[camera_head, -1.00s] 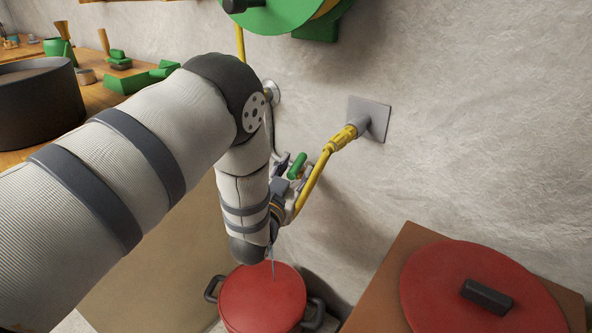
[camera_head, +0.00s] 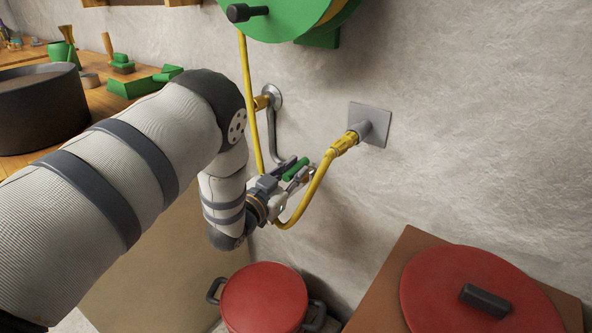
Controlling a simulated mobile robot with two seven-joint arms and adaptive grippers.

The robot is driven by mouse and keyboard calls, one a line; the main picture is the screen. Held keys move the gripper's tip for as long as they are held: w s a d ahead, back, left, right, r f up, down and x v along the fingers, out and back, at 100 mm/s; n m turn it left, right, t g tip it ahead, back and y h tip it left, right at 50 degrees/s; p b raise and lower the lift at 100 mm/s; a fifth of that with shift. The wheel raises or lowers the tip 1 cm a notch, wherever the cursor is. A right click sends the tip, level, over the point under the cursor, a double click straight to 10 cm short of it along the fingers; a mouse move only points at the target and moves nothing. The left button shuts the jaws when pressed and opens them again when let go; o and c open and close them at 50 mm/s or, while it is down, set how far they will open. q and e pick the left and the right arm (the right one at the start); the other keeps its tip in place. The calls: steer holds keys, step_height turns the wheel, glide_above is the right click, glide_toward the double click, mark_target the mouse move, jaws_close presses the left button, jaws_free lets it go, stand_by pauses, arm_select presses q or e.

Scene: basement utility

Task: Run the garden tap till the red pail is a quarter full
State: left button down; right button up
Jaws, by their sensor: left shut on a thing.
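A small green handle (camera_head: 296,168) shows lower, in front of the wall. My left gripper (camera_head: 291,183) is at this handle, up and right of my wrist, and looks shut on it. The fingertips are small and partly hidden. No water stream shows. My right gripper is not in view.
A yellow hose (camera_head: 318,184) hangs from the green reel (camera_head: 285,20) and loops close by my gripper to a grey wall outlet (camera_head: 372,124). A red lid (camera_head: 450,275) lies on a brown box at right. A bench with a dark tub (camera_head: 40,110) is at left.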

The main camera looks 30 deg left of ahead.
arm_select(q)
steer(key=shift+a+m+h, duration=0.2)
steer(key=shift+m+h, duration=0.3)
steer(key=shift+h, duration=0.4)
steer(key=c, duration=1.5)
jaws_free()
steer(key=s, duration=0.4)
steer(key=s+a, duration=0.1)
steer(key=s, duration=0.3)
steer(key=s+a, duration=0.1)
steer(key=s, duration=0.3)
steer(key=shift+f, duration=0.15)
